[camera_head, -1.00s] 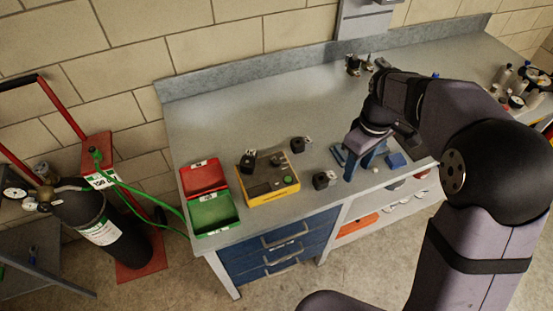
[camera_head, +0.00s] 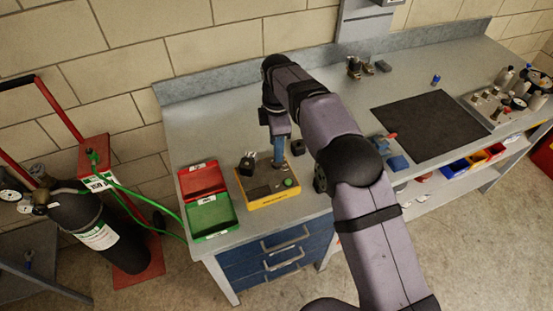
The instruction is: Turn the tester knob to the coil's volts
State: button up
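The yellow tester (camera_head: 254,204) lies on the bench with a dark top face and a green button (camera_head: 288,182) at its right. A black coil (camera_head: 247,165) sits at the tester's back left. My gripper (camera_head: 278,163) points down over the tester's back right part, its blue fingers at or just above the top face. The fingers are seen edge-on, so I cannot tell whether they are open or shut, or whether they touch the knob. The knob is hidden behind the fingers. The volts markings are too small to read.
A red bin (camera_head: 203,180) and a green bin (camera_head: 212,217) stand just left of the tester. Another black coil (camera_head: 298,147) is right of my gripper. A dark mat (camera_head: 432,125) and blue pieces (camera_head: 398,163) lie farther right.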

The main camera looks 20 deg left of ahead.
aim_at(277, 165)
jog(key=shift+w+f+p, duration=0.1)
jog(key=shift+f+p, duration=1.2)
jog(key=shift+f, duration=2.25)
jog(key=shift+c, duration=0.2)
grip_shut()
